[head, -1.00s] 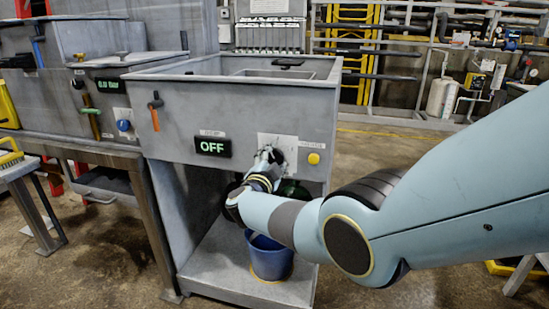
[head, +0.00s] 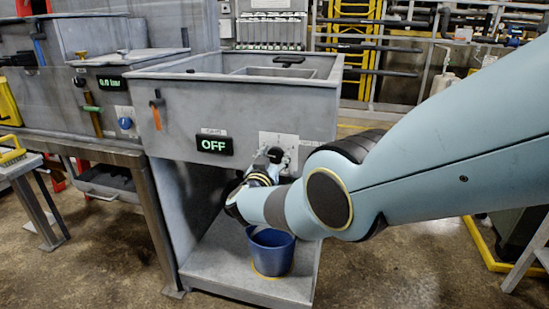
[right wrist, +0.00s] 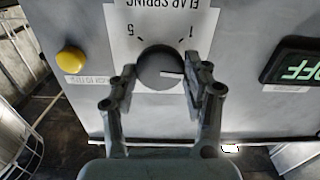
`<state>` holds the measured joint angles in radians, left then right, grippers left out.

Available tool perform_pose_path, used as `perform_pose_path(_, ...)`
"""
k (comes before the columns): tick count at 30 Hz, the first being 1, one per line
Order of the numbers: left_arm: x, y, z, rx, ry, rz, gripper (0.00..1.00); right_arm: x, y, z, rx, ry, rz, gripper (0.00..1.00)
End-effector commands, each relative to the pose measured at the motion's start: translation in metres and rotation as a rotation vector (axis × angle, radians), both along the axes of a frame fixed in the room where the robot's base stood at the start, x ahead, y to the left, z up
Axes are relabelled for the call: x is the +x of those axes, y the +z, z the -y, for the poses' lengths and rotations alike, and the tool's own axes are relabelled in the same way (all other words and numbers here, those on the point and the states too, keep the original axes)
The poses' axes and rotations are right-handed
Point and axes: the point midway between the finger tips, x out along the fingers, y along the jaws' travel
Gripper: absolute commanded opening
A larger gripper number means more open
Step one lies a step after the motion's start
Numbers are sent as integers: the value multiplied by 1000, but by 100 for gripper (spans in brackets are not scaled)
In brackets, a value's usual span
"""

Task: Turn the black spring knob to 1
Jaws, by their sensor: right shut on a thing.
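The black spring knob (right wrist: 158,68) sits on a white plate (right wrist: 118,22) marked FLAP SPRING, which appears upside down in the right wrist view. The numerals 5 and 1 show beside the knob, at the left and right in that picture. The knob's white pointer line points to the right there, below the 1 mark. My right gripper (right wrist: 162,88) has one finger on each side of the knob and is shut on it. My left gripper is not in view.
An OFF display (head: 214,145) and an orange-handled lever (head: 156,110) are on the panel left of the plate. A yellow button (right wrist: 70,61) shows beside the plate in the right wrist view; my arm hides it in the head view. A blue bucket (head: 271,252) stands below.

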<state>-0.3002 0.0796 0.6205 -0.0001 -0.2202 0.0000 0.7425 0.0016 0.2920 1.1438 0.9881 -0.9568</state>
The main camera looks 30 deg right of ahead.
Motion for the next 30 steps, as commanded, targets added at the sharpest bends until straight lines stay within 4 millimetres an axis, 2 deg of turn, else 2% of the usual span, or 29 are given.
perform_pose_path(18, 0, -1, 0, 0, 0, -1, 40, 0, -5, -3, -370, 5, -443, 16)
perform_pose_path(30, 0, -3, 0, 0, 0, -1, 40, 0, -6, -3, -536, 4, -639, 16)
